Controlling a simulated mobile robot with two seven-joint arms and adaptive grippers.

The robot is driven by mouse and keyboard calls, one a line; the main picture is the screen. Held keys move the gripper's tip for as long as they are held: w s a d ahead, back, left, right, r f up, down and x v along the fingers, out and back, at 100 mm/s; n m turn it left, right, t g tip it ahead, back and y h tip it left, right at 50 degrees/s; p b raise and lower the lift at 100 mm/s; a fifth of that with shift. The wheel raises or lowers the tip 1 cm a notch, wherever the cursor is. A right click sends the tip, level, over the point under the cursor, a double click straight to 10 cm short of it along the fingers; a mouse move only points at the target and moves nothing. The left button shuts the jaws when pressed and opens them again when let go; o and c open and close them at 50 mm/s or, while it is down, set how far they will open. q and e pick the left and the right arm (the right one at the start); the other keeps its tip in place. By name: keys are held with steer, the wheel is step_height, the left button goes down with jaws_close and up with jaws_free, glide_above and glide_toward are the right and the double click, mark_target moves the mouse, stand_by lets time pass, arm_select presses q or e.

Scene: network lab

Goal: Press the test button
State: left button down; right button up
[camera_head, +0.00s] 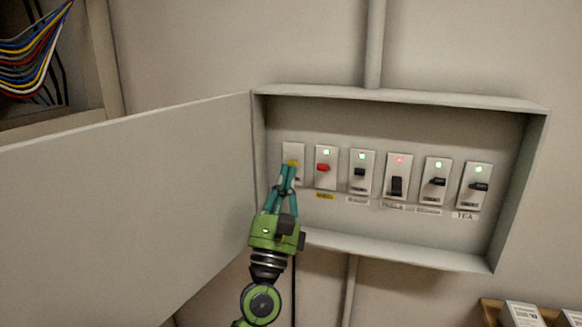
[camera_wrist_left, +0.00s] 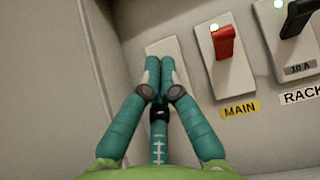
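The open grey breaker box (camera_head: 400,246) is in the head view, with a row of switch modules inside. The leftmost module is a pale plate (camera_head: 293,149), and it also shows in the left wrist view (camera_wrist_left: 160,46). A small yellow spot, which looks like the test button (camera_head: 293,163), shows on it at my fingertips. My left gripper (camera_head: 288,172) is in front of this plate with its teal fingertips together and nothing seen between them. In the left wrist view the fingertips (camera_wrist_left: 160,72) overlap the plate and hide the button. I cannot tell whether they touch it. My right gripper is not in view.
A red switch (camera_head: 322,168) labelled MAIN is just right of my fingers. Several black-lever breakers (camera_head: 397,186) follow; one has a red light, the others green. The open box door (camera_head: 130,200) stands to the left. A wooden tray (camera_head: 492,312) is at lower right.

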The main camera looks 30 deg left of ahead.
arm_select(q)
steer(key=shift+w, duration=0.1)
steer(key=shift+w+a, duration=0.1)
steer(key=shift+w, duration=0.25)
steer(key=shift+w+a+b, duration=0.1)
steer(key=shift+w+b, duration=0.15)
steer(key=shift+b, duration=0.1)
stand_by(0.4)
steer(key=shift+s, duration=0.15)
stand_by(0.3)
steer(key=shift+s+d, duration=0.2)
steer(key=shift+s, duration=0.4)
steer(key=s, duration=0.2)
steer(key=s+d+p, duration=0.1)
steer(key=s, duration=0.1)
steer(key=shift+s, duration=0.4)
